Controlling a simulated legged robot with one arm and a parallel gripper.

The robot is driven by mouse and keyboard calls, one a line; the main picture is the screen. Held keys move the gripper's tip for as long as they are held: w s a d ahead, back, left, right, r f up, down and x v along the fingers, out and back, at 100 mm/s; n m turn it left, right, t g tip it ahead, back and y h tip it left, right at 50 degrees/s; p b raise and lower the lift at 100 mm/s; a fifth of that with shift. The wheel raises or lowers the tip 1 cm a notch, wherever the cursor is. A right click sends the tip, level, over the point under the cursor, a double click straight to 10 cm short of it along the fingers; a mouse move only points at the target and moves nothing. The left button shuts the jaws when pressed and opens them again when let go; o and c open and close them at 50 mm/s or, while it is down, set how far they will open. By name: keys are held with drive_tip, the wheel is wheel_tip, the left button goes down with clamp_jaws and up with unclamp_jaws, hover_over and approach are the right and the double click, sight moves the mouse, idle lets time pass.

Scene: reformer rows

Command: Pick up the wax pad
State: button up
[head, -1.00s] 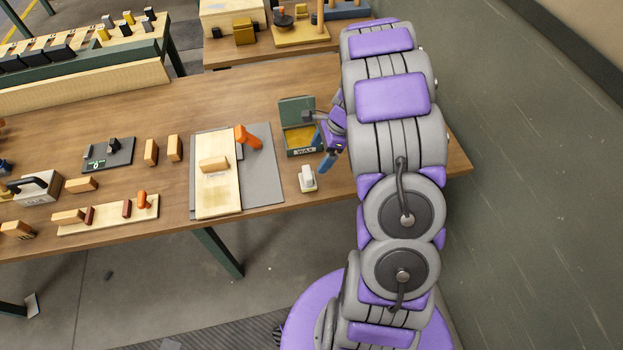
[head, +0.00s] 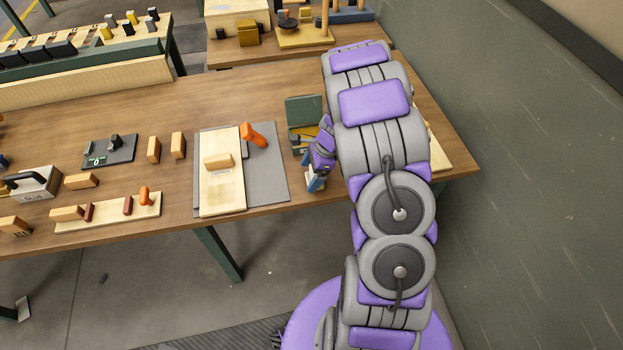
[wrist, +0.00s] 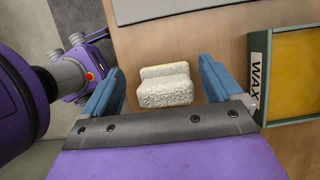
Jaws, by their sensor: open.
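The wax pad (wrist: 165,86) is a small off-white block with a raised ridge. In the wrist view it lies on the wooden table between the two blue fingers of my gripper (wrist: 160,88). The gripper is open, with a gap on each side of the pad, and is not visibly touching it. In the head view my gripper (head: 315,182) is low over the table near its front edge, and it largely hides the pad there. The green wax box (wrist: 292,70), labelled WAX, stands just right of the gripper in the wrist view; its lid (head: 303,110) is up in the head view.
A grey mat (head: 270,180) with a pale board (head: 221,195) and an orange-handled tool (head: 252,134) lies left of the gripper. The table's front edge is close by. A pale board (head: 437,150) lies partly behind my arm.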

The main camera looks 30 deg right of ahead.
drive_tip(key=shift+c, duration=0.4)
drive_tip(key=d, duration=0.2)
drive_tip(key=shift+d+f, duration=0.15)
drive_tip(key=shift+d, duration=0.15)
drive_tip(key=c, duration=0.6)
drive_tip(key=shift+a, duration=0.4)
drive_tip(key=c, duration=0.3)
drive_tip(key=shift+a, duration=0.65)
drive_tip(key=shift+c, duration=0.9)
drive_tip(key=shift+d+r, duration=0.35)
drive_tip(key=shift+r, duration=0.05)
drive_tip(key=p+v, duration=0.1)
drive_tip(key=v, duration=0.2)
drive_tip(key=shift+a+r+p, duration=0.15)
drive_tip(key=shift+r+p, duration=0.05)
drive_tip(key=shift+p, duration=0.1)
drive_tip(key=s+r+p, duration=0.1)
drive_tip(key=s+p, duration=0.1)
drive_tip(key=s, duration=1.3)
drive_tip(key=shift+s, duration=0.35)
drive_tip(key=o, duration=0.6)
drive_tip(key=shift+r, duration=0.1)
drive_tip(key=shift+d, duration=0.3)
drive_tip(key=c, duration=0.4)
drive_tip(key=shift+a, duration=0.15)
